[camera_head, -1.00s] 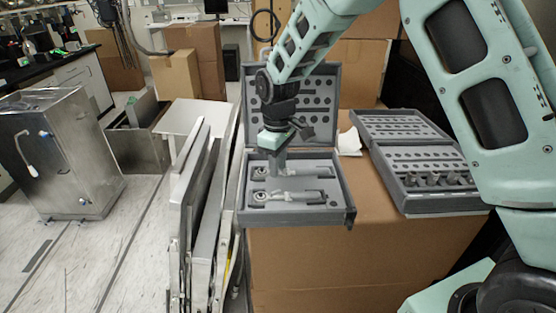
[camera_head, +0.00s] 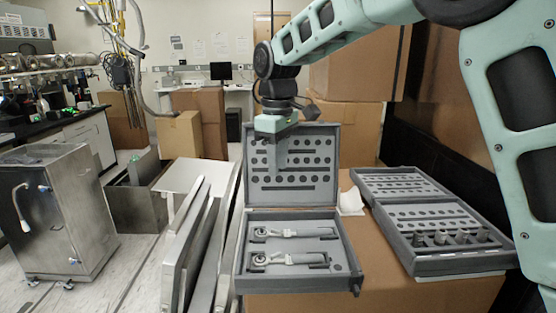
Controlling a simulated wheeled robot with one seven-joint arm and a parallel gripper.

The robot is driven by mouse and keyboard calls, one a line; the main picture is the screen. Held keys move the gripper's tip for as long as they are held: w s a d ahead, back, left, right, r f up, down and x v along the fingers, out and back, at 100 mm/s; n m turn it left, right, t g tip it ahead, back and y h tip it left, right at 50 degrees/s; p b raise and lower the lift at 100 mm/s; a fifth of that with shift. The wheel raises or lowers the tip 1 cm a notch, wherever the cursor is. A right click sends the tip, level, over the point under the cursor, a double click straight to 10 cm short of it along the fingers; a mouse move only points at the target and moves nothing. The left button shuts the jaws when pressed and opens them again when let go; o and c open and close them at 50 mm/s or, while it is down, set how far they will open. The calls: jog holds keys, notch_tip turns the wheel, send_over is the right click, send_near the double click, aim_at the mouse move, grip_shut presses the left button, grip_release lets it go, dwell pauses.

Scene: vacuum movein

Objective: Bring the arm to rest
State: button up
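My gripper (camera_head: 277,150) hangs from my arm, pointing down, in front of the raised lid of a grey tool case (camera_head: 341,245). It is above the case's tray and apart from the tools. Two silver ratchet-like tools, an upper one (camera_head: 295,232) and a lower one (camera_head: 292,260), lie side by side in the tray's foam cutouts. The fingers are grey, small and partly lost against the grey lid. Whether they are parted cannot be made out, and no held object shows.
A second open grey case (camera_head: 459,267) with several sockets lies to the right on the cardboard box (camera_head: 384,292). Upright panels (camera_head: 187,243) lean at its left. Stacked boxes (camera_head: 350,70) stand behind.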

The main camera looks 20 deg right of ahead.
jog(key=shift+r, duration=0.35)
jog(key=shift+s+a, duration=0.1)
jog(key=s+a+f+y, duration=0.1)
jog(key=s+a+f, duration=0.25)
jog(key=s, duration=0.55)
jog(key=s+a+f, duration=0.2)
jog(key=s+a, duration=0.2)
jog(key=s, duration=0.5)
jog(key=s+d+f, duration=0.1)
jog(key=s+f, duration=0.1)
jog(key=s, duration=0.5)
jog(key=s+f, duration=0.3)
jog(key=s, duration=0.4)
jog(key=shift+s+d+f+m, duration=0.2)
jog(key=shift+d+f+m, duration=0.05)
jog(key=shift+d+m, duration=0.15)
